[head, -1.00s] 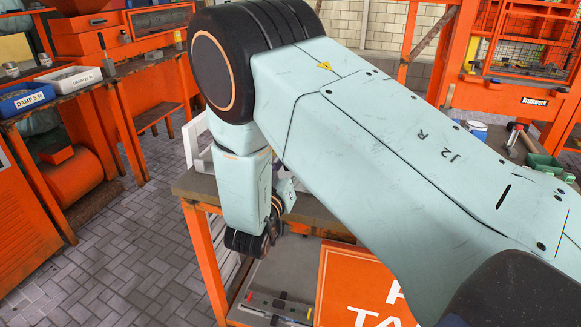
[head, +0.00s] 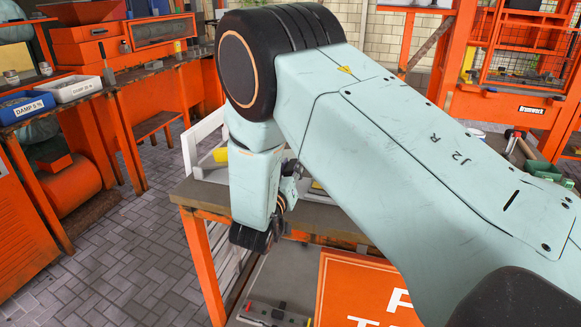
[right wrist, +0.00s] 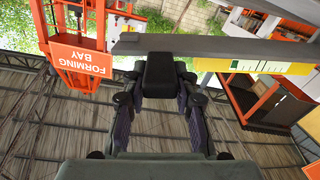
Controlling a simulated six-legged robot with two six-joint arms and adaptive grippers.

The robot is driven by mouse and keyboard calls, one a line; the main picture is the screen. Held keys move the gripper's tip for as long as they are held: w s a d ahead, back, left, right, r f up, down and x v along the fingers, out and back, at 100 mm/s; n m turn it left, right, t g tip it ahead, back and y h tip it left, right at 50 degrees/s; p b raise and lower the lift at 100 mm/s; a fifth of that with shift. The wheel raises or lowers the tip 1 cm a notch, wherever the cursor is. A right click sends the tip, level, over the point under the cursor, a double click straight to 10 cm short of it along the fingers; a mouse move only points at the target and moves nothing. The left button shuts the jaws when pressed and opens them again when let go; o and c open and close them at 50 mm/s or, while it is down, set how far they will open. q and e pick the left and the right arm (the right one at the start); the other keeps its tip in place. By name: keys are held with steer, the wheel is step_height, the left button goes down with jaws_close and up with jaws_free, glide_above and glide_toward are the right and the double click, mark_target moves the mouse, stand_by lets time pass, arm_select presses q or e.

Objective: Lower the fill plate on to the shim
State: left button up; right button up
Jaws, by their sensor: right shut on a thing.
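My right gripper (right wrist: 160,88) has its fingers closed on a dark block (right wrist: 160,70) in the right wrist view. A long grey bar (right wrist: 235,46) runs across just beyond the block; whether the two are joined I cannot tell. I cannot make out for sure which part is the fill plate, and I cannot identify the shim. In the head view my right arm covers the middle, and only a small part of the right gripper (head: 288,187) shows, above the worn bench (head: 205,193). My left gripper is not in view.
A white frame (head: 190,150) with a yellow piece (head: 220,155) stands at the bench's back left. A yellow part with a pale scale (right wrist: 262,67) sits by the bar. An orange sign (head: 365,290) is below in front. Paved floor (head: 125,235) is clear at left.

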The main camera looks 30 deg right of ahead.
jaws_close()
steer(key=shift+m, duration=0.7)
steer(key=f+b, duration=0.1)
steer(key=f, duration=0.1)
steer(key=f+b, duration=0.1)
steer(key=f, duration=0.1)
steer(key=f+b, duration=0.2)
steer(key=f, duration=0.1)
steer(key=shift+s+d, duration=0.35)
steer(key=shift+s, duration=0.05)
steer(key=o, duration=0.8)
jaws_free()
steer(key=shift+d, duration=0.1)
steer(key=shift+c, duration=0.2)
